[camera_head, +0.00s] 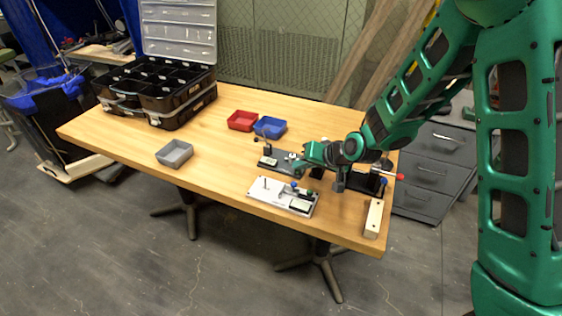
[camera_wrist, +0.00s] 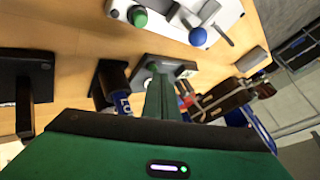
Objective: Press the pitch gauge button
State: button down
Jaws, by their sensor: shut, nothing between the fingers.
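I cannot tell for sure which device is the pitch gauge. A dark base plate (camera_head: 281,165) on the right half of the table carries small fittings, with a small upright part with a pale face (camera_head: 267,160) at its left end. My gripper (camera_head: 299,166) reaches in from the right, low over this plate. In the wrist view my gripper's green fingers (camera_wrist: 153,70) are together and empty. Their tips overlap a small dark grey plate (camera_wrist: 178,66) with a pale label. Whether they touch it, and where any button lies, I cannot tell.
A white fixture (camera_head: 270,191) with green and blue knobs stands in front of my gripper. A wooden block (camera_head: 373,219) lies near the right edge. Red (camera_head: 241,121) and blue (camera_head: 270,128) bins stand behind. A grey bin (camera_head: 174,153) is left; the table between is clear.

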jog(key=shift+f, duration=0.15)
jog(key=shift+r, duration=0.7)
jog(key=shift+r, duration=0.15)
jog(key=shift+r, duration=2.85)
jog(key=shift+d, duration=0.1)
